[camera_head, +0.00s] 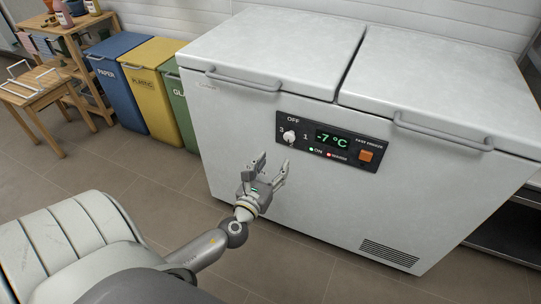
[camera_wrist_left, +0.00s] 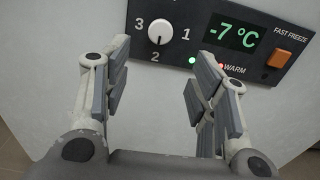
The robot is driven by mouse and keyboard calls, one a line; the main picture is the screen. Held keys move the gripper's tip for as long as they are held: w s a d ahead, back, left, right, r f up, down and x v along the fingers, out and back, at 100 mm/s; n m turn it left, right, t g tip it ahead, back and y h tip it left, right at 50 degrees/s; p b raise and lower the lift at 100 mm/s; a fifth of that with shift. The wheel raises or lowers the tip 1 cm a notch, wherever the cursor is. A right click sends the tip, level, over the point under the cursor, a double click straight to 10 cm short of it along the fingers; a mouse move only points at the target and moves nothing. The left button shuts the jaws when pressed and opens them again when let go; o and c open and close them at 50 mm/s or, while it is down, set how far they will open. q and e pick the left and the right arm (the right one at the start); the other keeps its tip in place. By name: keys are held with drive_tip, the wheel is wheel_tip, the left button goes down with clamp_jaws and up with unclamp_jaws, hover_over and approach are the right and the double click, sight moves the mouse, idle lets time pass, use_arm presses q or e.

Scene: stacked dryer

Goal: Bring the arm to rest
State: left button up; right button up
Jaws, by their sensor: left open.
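My left gripper (camera_head: 268,168) is open and empty in front of the white chest freezer (camera_head: 225,125), just below its black control panel (camera_head: 350,155). In the left wrist view its two fingers (camera_wrist_left: 160,100) stand wide apart, with the freezer's plain front between them. The white knob (camera_head: 289,136) shows above the gripper, clear of the fingers; in the left wrist view the knob (camera_wrist_left: 159,32) sits among the marks 1, 2 and 3. The display (camera_head: 331,139) reads -7 °C. The orange switch (camera_head: 366,155) is to its right. My right gripper is not in view.
Both freezer lids are shut, with grey handles (camera_head: 228,80) along the front. Blue (camera_head: 118,85), yellow (camera_head: 152,90) and green (camera_head: 181,105) bins stand left of the freezer. A wooden table (camera_head: 38,85) is at far left. The tiled floor (camera_head: 150,170) before the bins is clear.

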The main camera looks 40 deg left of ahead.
use_arm(q)
drive_tip(key=shift+s+d, duration=0.2)
drive_tip(key=shift+s, duration=0.4)
